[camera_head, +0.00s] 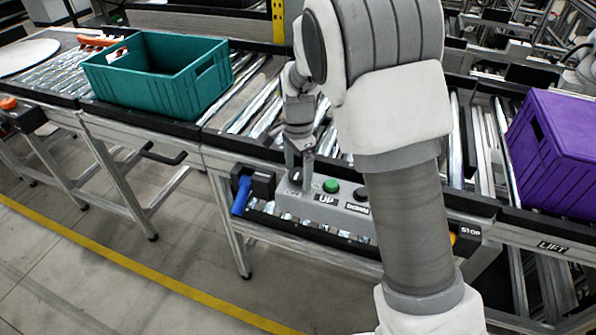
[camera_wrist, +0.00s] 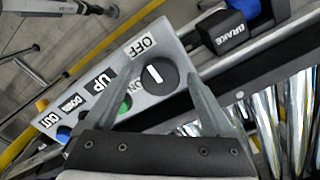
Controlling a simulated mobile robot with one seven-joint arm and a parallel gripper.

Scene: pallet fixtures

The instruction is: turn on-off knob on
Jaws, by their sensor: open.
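The on-off knob (camera_wrist: 160,76) is round and black with a short white bar, on a grey control box (camera_wrist: 180,52) in the wrist view. Its OFF label (camera_wrist: 140,47) lies at its upper left and its ON label (camera_wrist: 136,84) at its left, partly behind a finger. The white bar slants; I cannot tell which label it is set to. My gripper (camera_wrist: 163,73) is open, with one finger on each side of the knob; contact is unclear. In the head view my gripper (camera_head: 301,170) points down at the left end of the box (camera_head: 335,212), and its fingers largely hide the knob.
The box also has a green button (camera_head: 331,186) and a black button (camera_head: 361,194). A brake block with a blue handle (camera_head: 241,196) sits just left of it. A teal crate (camera_head: 150,88) and a purple crate (camera_head: 560,160) stand on the roller conveyor.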

